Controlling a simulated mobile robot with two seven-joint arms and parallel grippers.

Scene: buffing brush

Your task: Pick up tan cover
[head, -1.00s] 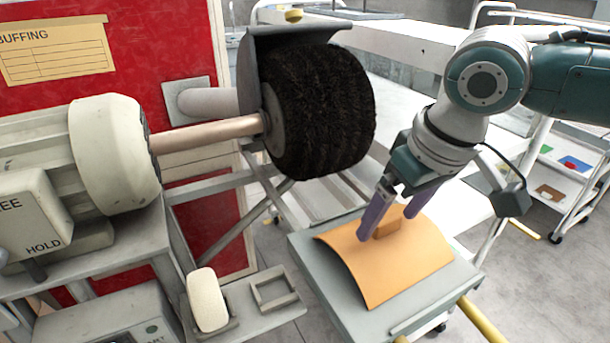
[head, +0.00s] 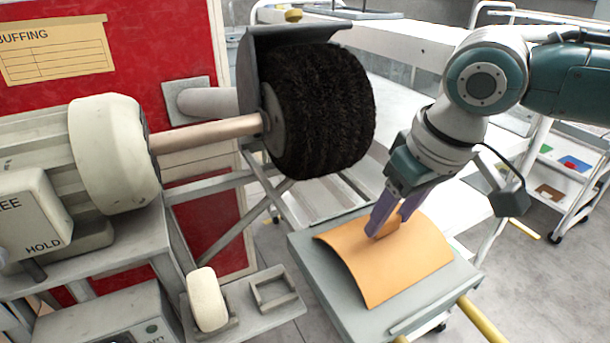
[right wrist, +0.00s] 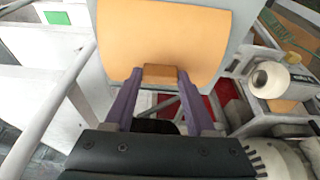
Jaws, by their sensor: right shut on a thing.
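The tan cover (head: 400,272) is a curved orange-tan sheet with a small block handle on top. It lies on a grey-green stand (head: 340,298) at the lower right of the head view. My right gripper (head: 386,232) comes down from the upper right and is shut on the cover's handle. In the right wrist view the handle (right wrist: 160,74) sits between the two purple fingers, with the cover (right wrist: 165,35) beyond it. The cover appears to rest on the stand. My left gripper is not in view.
A large dark buffing brush (head: 325,110) on a shaft stands left of my right arm, under a grey hood (head: 250,75). A small bracket and white roller (head: 207,299) sit at the lower left. A white cart (head: 575,170) stands at the right.

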